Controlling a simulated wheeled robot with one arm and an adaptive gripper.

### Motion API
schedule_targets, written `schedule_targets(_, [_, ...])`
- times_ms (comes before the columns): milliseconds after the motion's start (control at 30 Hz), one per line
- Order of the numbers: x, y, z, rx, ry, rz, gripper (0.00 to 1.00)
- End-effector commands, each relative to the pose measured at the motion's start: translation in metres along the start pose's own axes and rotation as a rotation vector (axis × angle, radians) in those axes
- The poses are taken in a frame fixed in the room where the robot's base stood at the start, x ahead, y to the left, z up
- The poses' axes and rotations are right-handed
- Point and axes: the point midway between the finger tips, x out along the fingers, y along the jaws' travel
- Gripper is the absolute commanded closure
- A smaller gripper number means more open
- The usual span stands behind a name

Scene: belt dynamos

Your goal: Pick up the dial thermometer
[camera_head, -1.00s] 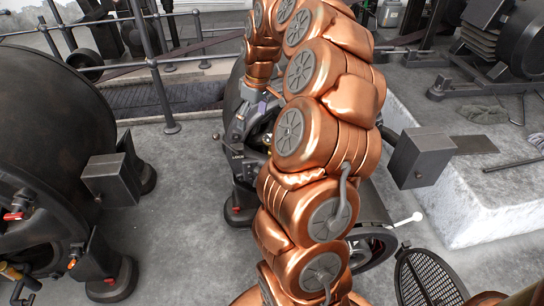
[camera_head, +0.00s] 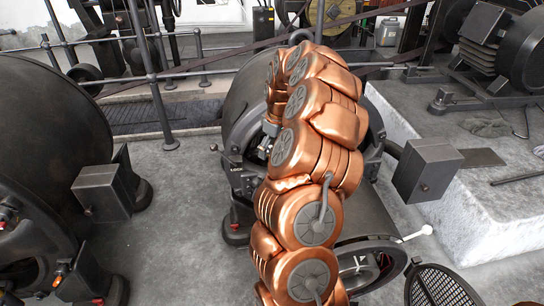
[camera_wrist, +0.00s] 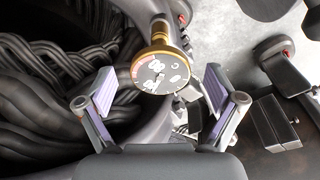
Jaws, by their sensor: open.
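The dial thermometer (camera_wrist: 160,72) shows in the wrist view, with a dark round face with pale markings and a brass rim and stem. It sits at the dark dynamo (camera_wrist: 90,20), just beyond my fingertips and between them from this viewpoint. My gripper (camera_wrist: 160,92) is open, one finger with a purple pad on each side of the dial, and nothing is held. In the head view the thermometer is hidden behind my copper arm, and the gripper is mostly hidden there too.
In the head view the middle dynamo (camera_head: 240,110) stands behind my arm. Another dark dynamo (camera_head: 45,140) stands at left with a grey box (camera_head: 100,192). A second grey box (camera_head: 427,168) juts out at right, beside a pale stone plinth (camera_head: 475,215). Grey floor between the machines is clear.

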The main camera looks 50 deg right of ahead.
Motion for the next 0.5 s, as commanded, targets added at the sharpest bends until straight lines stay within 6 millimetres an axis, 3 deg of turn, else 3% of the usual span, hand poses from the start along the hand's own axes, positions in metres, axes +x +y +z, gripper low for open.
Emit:
schedule_targets(100, [0.0148,-0.0001,0.0003,0.000,0.000,0.000,0.07])
schedule_targets(367, [0.0156,0.0000,-0.0003,0.000,0.002,0.001,0.07])
schedule_targets(500, [0.0156,-0.0001,-0.0002,0.000,0.002,0.001,0.22])
